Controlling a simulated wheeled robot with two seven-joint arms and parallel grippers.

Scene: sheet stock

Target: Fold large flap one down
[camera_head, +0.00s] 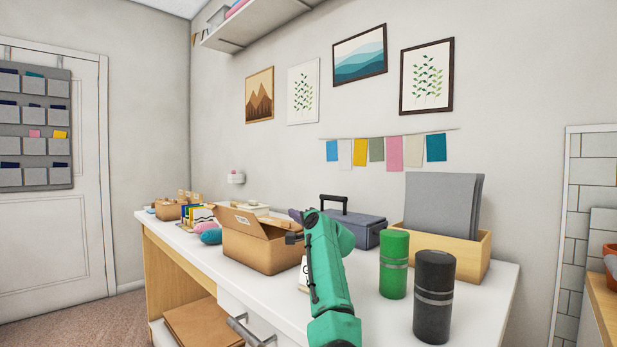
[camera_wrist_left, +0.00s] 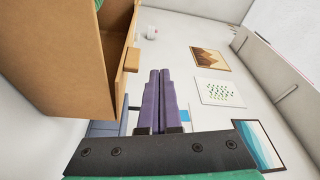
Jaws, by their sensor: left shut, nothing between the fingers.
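The brown cardboard box (camera_head: 258,250) stands on the white table, left of my green left arm. A flap (camera_head: 238,219) at its top slants upward, and the box looks at least partly open. I cannot tell which flap is large flap one. My left gripper (camera_head: 295,214) is beside the right end of the box, at about the height of its top. My arm hides part of that end. In the left wrist view its purple fingers (camera_wrist_left: 160,72) are shut together and empty, with the box wall (camera_wrist_left: 50,60) apart from them at upper left. My right gripper is out of view.
A grey-blue toolbox (camera_head: 366,229) stands behind my arm. A green canister (camera_head: 393,265), a black canister (camera_head: 434,300) and a wooden holder with grey sheets (camera_head: 450,203) stand at right. Small items, including a pink and teal pouch (camera_head: 210,235), crowd the table left of the box.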

